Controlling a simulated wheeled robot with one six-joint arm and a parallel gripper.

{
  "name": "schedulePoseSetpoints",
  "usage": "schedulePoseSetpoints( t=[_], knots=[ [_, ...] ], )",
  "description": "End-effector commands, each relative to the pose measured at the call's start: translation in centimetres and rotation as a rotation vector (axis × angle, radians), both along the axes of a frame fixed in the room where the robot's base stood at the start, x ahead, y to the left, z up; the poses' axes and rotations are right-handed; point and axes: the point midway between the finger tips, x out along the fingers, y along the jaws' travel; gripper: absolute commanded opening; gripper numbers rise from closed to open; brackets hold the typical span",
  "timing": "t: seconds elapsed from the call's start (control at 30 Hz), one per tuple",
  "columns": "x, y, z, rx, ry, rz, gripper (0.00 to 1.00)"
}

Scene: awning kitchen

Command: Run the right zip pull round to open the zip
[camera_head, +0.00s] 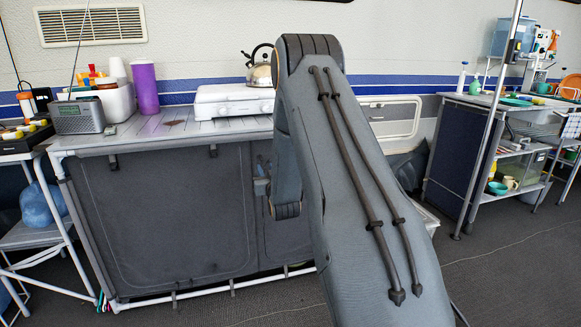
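A camping kitchen unit with a dark grey fabric front (165,220) stands ahead of me. Thin seam lines edge its wide left panel, and a narrower right panel (280,240) is partly behind my arm. I cannot make out the right zip pull or tell which seam is the zip. My arm rises through the middle of the view and bends down towards the front. A small grey part, apparently my gripper (262,187), shows left of my wrist, near the boundary between the panels. Its fingers are too small and covered to read, and contact with the fabric cannot be told.
On the worktop stand a grey radio (79,116), a purple tumbler (145,87), a white stove (232,101) and a steel kettle (260,68). A side table (40,235) is at left. A metal pole (497,105) and second unit (455,155) stand right, with bare floor between.

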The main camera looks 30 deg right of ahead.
Motion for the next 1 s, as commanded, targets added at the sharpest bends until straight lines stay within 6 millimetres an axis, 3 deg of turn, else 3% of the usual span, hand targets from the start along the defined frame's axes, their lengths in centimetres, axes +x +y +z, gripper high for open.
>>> schedulePoseSetpoints(
  t=[0.13,0.6,1.0],
  knots=[
    [1.0,1.1,-0.1,0.0,0.0,0.015,0.27],
    [6.9,-1.2,0.0,0.001,-0.001,0.008,0.27],
    [7.7,-1.4,0.0,0.001,0.0,0.008,0.27]
  ],
)
